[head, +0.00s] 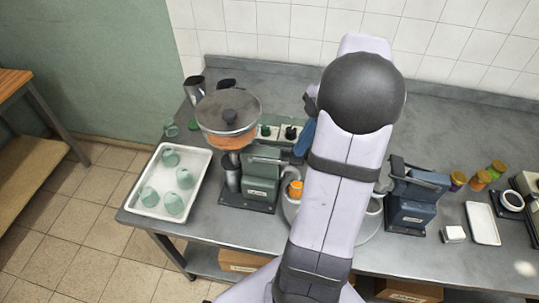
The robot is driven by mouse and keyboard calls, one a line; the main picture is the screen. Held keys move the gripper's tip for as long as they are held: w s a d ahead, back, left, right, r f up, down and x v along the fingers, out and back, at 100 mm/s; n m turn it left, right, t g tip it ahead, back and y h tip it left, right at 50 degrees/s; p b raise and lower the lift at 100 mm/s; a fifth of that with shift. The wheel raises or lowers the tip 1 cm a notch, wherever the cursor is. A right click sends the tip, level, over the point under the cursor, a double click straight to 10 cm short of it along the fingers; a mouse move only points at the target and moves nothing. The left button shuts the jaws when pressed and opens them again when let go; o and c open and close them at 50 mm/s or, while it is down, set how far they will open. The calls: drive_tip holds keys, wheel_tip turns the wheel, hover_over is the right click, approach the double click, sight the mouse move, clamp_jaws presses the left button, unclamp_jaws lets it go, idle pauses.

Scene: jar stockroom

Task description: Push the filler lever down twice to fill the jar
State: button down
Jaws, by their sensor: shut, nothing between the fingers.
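A filler machine (262,186) with a grey-green body stands on the left part of the bench. Its round hopper (212,138) has a grey lid and orange contents. A grey-green bar (265,161), apparently the lever, lies across the body's top. A metal cylinder (232,178) is below the hopper. I cannot make out a jar under it. A small orange-filled jar (296,187) stands on a round grey surface right of the machine, partly behind my arm. My arm crosses the middle of the head view. My gripper does not show; the arm hides that area.
A white tray (150,211) with several glass jars sits at the bench's left end. A dark blue machine (411,205) with a handle stands right of my arm. Small lidded jars, a white tray (482,223) and a tape roll lie farther right. A tiled wall bounds the back.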

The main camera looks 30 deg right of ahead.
drive_tip(key=shift+r+p, duration=0.9)
drive_tip(key=shift+r, duration=0.7)
wheel_tip(320, 180, up, 5)
drive_tip(key=p, duration=0.3)
drive_tip(key=shift+p, duration=0.35)
drive_tip(key=shift+f, duration=0.2)
